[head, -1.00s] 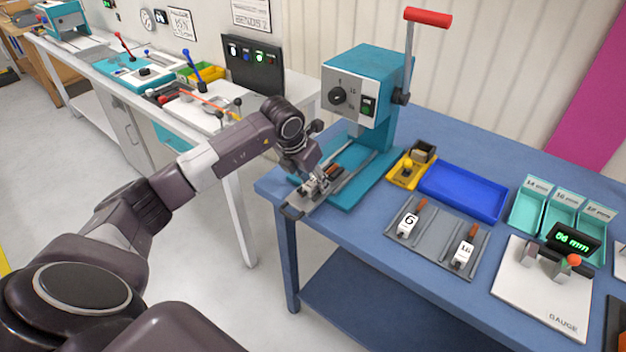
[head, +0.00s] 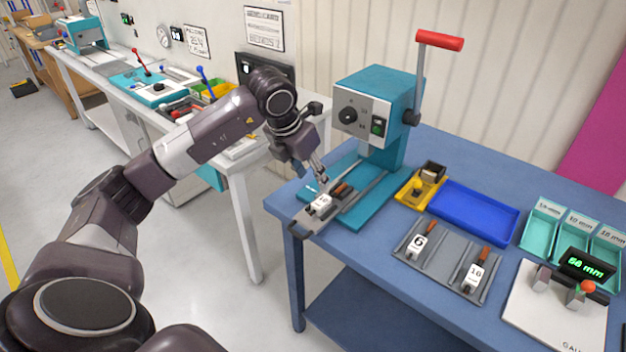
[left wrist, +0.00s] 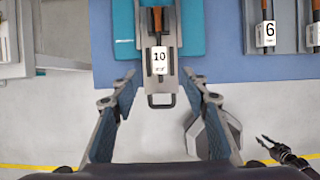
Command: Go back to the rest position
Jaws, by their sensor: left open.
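My left gripper (head: 318,172) is open and empty above the teal press (head: 372,105) at the left end of the blue table. In the left wrist view its two fingers (left wrist: 160,88) are spread wide. A die block labelled 10 (left wrist: 159,60) with a brown handle lies on the press's grey slide, beyond the fingertips and apart from them. The same block shows in the head view (head: 321,204). A dark gripper (left wrist: 284,153), seemingly my right one, shows small at the lower right of the left wrist view; its jaw state is unclear.
On the blue table (head: 350,250) are a grey rack (head: 446,262) with blocks 6 and 16, a blue tray (head: 473,212), a yellow holder (head: 418,190), teal bins and a gauge (head: 556,305). A white bench (head: 238,172) stands behind my left arm.

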